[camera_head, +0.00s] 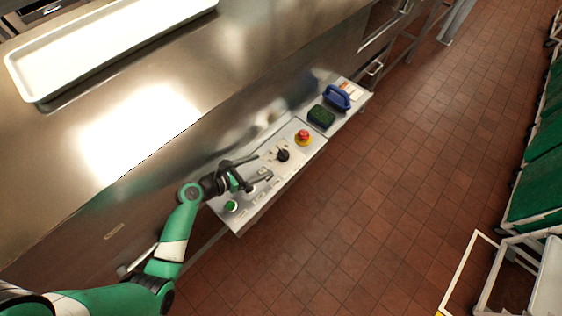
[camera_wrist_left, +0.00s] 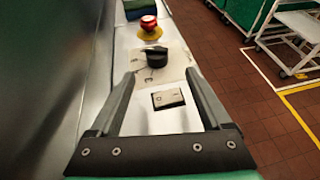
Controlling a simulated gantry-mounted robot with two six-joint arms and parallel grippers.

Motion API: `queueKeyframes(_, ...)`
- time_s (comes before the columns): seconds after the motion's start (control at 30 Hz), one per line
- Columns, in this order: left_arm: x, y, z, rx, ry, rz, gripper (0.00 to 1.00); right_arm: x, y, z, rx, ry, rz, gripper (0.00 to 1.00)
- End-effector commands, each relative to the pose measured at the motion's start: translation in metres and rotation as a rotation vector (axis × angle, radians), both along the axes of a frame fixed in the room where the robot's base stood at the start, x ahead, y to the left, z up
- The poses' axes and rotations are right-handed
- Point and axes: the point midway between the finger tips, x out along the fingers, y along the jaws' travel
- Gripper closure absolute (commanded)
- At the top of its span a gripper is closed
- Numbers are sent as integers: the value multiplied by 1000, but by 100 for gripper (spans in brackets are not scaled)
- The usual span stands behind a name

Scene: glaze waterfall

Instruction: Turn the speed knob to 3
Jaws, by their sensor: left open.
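The black speed knob (camera_head: 283,155) sits on a pale plate on the steel control panel (camera_head: 295,168). In the left wrist view the knob (camera_wrist_left: 156,56) stands just beyond my fingertips, roughly centred between them. Its pointer and the scale marks are too small to read. My left gripper (camera_head: 263,167) is open and empty, above the panel on the near side of the knob. In the left wrist view its two fingers (camera_wrist_left: 160,77) spread either side of a small rocker switch (camera_wrist_left: 168,98). My right gripper is not in view.
A red emergency button (camera_head: 303,135) on a yellow base lies beyond the knob. Past it are a dark green pad (camera_head: 321,116) and a blue-handled tool (camera_head: 337,97). A green button (camera_head: 231,206) is at the panel's near end. A steel machine wall borders the left; tiled floor is right.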

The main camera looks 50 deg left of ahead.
Motion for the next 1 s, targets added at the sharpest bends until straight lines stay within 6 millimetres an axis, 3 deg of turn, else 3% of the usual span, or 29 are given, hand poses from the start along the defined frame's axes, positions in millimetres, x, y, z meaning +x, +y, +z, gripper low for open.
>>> queueKeyframes(0.27,9,2,-3,5,-5,3,19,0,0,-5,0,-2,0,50)
queueKeyframes(0.7,91,-6,-39,8,-6,2,19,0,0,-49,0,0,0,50)
queueKeyframes(1.0,108,-8,-42,8,-5,4,19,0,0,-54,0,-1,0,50)
